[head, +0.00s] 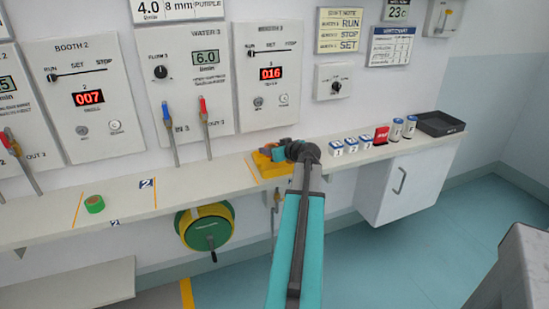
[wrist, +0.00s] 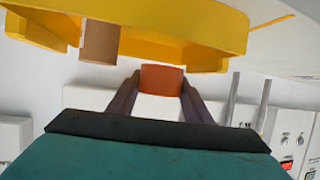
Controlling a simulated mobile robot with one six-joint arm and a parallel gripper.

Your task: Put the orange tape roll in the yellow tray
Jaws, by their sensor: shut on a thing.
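The yellow tray (head: 262,167) sits on the wall shelf, partly hidden behind my arm in the head view. In the wrist view the yellow tray (wrist: 185,32) fills the top, and the picture appears upside down. My gripper (wrist: 161,82) is shut on the orange tape roll (wrist: 161,77), which sits between its two dark fingers. The roll is right at the tray; I cannot tell whether it touches it. A tan-brown piece (wrist: 99,42) shows at the tray, left of the roll. In the head view my gripper (head: 279,152) is over the tray, and the orange roll is not clearly visible.
A green tape roll (head: 94,204) lies on the shelf (head: 175,194) at left. Several small white-and-blue containers, a red item (head: 381,135) and a dark tray (head: 440,123) stand at right. Tap levers (head: 170,135) stick out above the shelf. A green-yellow reel (head: 205,227) hangs below.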

